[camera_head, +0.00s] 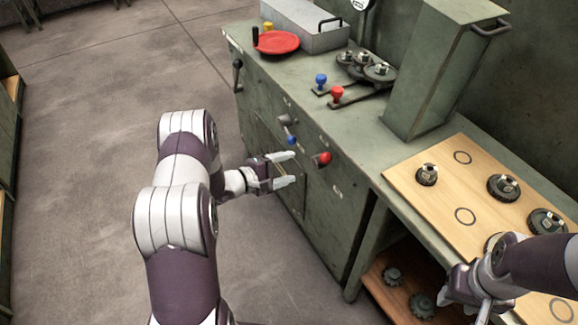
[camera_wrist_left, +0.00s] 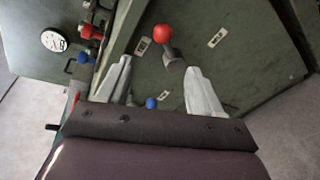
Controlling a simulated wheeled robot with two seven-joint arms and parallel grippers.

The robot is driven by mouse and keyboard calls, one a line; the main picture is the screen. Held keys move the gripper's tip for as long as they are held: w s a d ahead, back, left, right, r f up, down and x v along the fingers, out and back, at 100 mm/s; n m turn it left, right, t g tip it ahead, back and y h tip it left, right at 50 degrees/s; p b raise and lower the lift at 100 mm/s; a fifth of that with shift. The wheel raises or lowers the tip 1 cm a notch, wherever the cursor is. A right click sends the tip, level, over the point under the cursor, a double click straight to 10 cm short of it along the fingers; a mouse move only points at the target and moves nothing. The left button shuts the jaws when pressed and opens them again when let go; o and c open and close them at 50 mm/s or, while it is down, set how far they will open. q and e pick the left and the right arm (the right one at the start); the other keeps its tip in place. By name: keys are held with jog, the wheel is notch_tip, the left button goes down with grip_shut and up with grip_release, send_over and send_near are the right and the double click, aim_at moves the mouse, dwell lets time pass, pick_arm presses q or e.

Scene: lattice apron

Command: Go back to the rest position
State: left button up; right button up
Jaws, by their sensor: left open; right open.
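My left gripper (camera_head: 284,170) is open and empty in front of the green cabinet's (camera_head: 330,215) face, near a red-knobbed handle (camera_head: 321,159) and a blue knob (camera_head: 291,140). In the left wrist view its two pale fingers (camera_wrist_left: 158,88) are spread apart. The red knob (camera_wrist_left: 163,34) shows beyond and between them, and the blue knob (camera_wrist_left: 151,103) shows lower between them. I cannot tell whether a finger touches anything.
The counter holds a red dish (camera_head: 277,42), a grey metal box (camera_head: 312,28), blue (camera_head: 321,79) and red (camera_head: 337,93) levers, and a tall green housing (camera_head: 440,75). Dark gears (camera_head: 503,187) sit on the board. A lower shelf (camera_head: 378,275) holds gears. Floor (camera_head: 80,150) at left is clear.

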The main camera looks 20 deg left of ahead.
pick_arm(q)
jog(key=s+a+f+m+g+y, duration=0.35)
jog(key=a+f+m+y, duration=0.2)
jog(key=f, duration=0.25)
jog(key=s+r+m+g+y, duration=0.4)
jog(key=s+m+g, duration=0.15)
jog(key=s, duration=0.45)
jog(key=s+d+r+m+g, duration=0.3)
jog(key=s+d+r+m, duration=0.1)
jog(key=s+d+r, duration=0.85)
notch_tip(320, 180, up, 14)
jog(key=d+p, duration=0.1)
jog(key=p, duration=1.2)
jog(key=shift+w+r+m+t+h, duration=0.2)
jog(key=shift+m+t+h, duration=0.1)
jog(key=shift+h, duration=0.15)
